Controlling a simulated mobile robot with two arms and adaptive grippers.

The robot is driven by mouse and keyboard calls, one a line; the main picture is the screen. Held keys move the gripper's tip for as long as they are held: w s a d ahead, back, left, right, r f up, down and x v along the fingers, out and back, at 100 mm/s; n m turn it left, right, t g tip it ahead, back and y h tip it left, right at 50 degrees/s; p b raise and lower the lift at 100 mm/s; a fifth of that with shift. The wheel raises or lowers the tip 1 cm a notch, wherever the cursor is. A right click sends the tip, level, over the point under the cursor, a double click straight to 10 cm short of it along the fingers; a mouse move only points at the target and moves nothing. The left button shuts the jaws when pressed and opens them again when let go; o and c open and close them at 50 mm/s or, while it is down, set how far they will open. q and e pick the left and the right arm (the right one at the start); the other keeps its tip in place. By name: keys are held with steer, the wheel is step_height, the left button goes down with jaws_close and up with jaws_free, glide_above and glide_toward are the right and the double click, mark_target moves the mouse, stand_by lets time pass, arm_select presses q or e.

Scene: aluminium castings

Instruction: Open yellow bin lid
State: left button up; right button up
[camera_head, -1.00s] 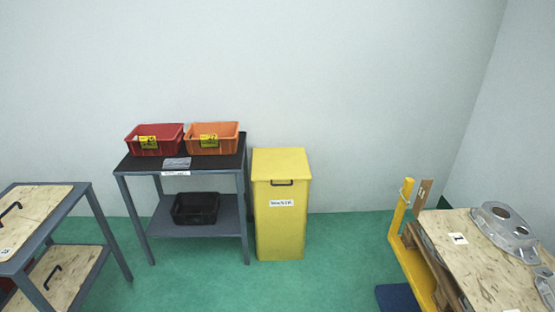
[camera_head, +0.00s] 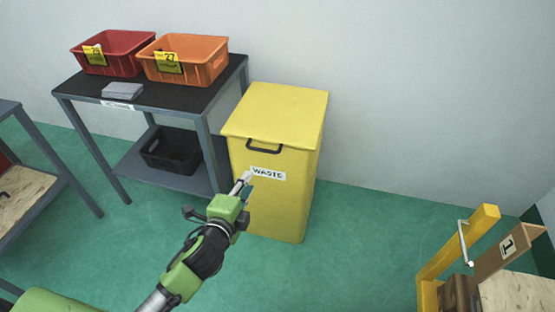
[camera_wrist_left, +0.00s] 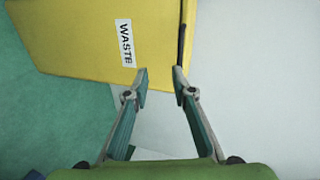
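The yellow bin (camera_head: 275,195) stands against the wall with a white WASTE label on its front. Its lid (camera_head: 280,110) is closed, and a dark handle (camera_head: 265,147) sits at the lid's front edge. My left gripper (camera_head: 246,178) is in front of the bin, below the handle and near the label. In the left wrist view the left gripper (camera_wrist_left: 159,78) is open with its two fingers apart and empty. The yellow bin (camera_wrist_left: 90,40) fills the top there, and the dark handle (camera_wrist_left: 181,30) shows just beyond the fingertips. My right gripper is not in view.
A dark table (camera_head: 150,108) left of the bin carries a red crate (camera_head: 115,52) and an orange crate (camera_head: 185,62). A black crate (camera_head: 170,150) is on its lower shelf. A yellow-framed cart (camera_head: 445,260) stands at right. Green floor is free between.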

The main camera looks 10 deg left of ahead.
mark_target(263, 151)
arm_select(q)
steer(key=shift+m+t, duration=0.4)
steer(key=r+b+x, duration=0.1)
steer(key=x, duration=0.3)
steer(key=r+b+x, duration=0.1)
steer(key=x, duration=0.4)
steer(key=d+r+b+x, duration=0.1)
steer(key=x, duration=0.3)
steer(key=shift+w, duration=0.5)
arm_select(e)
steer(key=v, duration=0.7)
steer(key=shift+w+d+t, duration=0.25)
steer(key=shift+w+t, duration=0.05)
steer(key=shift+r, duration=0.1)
arm_select(q)
jaws_close()
